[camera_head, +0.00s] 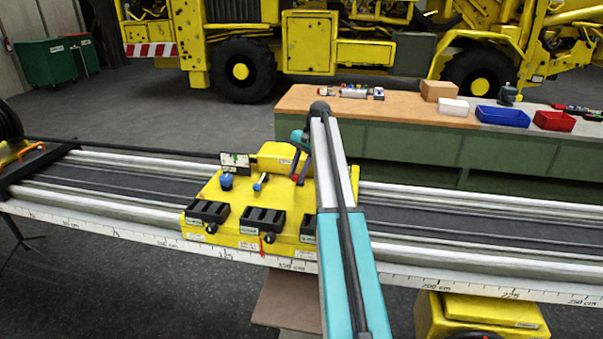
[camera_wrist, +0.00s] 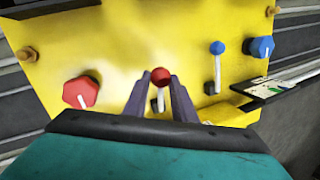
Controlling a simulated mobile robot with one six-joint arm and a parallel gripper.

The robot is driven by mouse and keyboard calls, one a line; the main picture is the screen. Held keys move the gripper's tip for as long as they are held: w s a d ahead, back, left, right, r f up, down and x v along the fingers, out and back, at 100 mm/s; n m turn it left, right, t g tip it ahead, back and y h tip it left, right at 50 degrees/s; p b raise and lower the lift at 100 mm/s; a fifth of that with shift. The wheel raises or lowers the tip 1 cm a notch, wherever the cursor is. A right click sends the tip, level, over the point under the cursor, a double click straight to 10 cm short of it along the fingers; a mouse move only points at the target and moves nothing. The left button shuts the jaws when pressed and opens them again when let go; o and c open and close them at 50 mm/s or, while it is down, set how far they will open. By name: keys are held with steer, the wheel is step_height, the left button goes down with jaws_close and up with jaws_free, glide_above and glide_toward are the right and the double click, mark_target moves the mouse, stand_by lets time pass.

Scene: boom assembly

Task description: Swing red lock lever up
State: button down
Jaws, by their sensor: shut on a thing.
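The red lock lever (camera_wrist: 161,76) has a round red ball tip on a pale stem, standing on the yellow box (camera_wrist: 125,45) in the wrist view. My gripper (camera_wrist: 159,82) is shut on it, with one dark finger on each side of the ball and stem. The lower part of the stem is partly hidden by the fingers. In the head view, my gripper (camera_head: 299,164) reaches down over the right part of the yellow box (camera_head: 215,242), and my arm hides some of that side.
A red knob (camera_wrist: 81,92) sits left of the lever in the wrist view. A blue-tipped lever (camera_wrist: 217,49), a blue knob (camera_wrist: 262,47) and a small display panel (camera_wrist: 275,88) are to its right. The box rides on long rails (camera_head: 110,185); a workbench (camera_head: 410,125) stands behind.

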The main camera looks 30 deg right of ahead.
steer(key=shift+s+d, duration=0.2)
steer(key=shift+s, duration=0.15)
